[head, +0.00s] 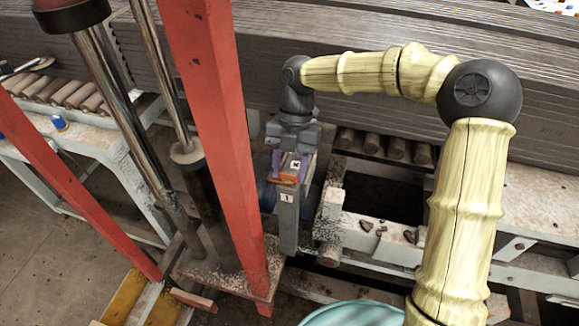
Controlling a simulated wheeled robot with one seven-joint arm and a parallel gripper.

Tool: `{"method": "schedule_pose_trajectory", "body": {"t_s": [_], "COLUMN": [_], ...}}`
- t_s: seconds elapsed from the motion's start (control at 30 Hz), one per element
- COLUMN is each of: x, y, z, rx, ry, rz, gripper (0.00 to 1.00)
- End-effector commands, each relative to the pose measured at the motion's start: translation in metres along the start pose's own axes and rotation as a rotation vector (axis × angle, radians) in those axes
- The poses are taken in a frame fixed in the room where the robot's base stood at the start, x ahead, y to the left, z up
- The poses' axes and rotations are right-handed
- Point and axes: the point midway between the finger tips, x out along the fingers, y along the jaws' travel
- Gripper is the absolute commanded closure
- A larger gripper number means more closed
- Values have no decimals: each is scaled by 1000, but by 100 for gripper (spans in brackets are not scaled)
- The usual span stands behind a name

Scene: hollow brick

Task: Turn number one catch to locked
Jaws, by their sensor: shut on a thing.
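The number one catch shows in the head view as an orange piece (286,180) at the top of a narrow grey upright post (288,225). A white plate marked 1 (286,198) is on the post just below it. My gripper (291,164) points down over the post top, with its purplish fingers at the orange piece. It is shut on the catch. The fingers hide part of the catch, and I cannot tell its exact turn position.
A red upright beam (222,130) stands close left of the post, with metal rods beyond it. A long stack of grey boards (380,60) runs behind. A grey rail (385,238) with dark crumbs lies right. A pale teal round thing (350,314) is at the bottom edge.

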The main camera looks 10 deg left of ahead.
Motion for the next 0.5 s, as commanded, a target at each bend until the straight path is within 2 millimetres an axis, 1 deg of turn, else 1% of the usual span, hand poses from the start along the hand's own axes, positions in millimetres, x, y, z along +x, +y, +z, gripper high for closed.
{"method": "schedule_pose_trajectory", "body": {"t_s": [0.27,0.5], "x": [-1,-2], "y": [-1,-2], "z": [0,0], "rx": [28,123], "ry": [0,0], "rz": [10,49], "gripper": [79,79]}}
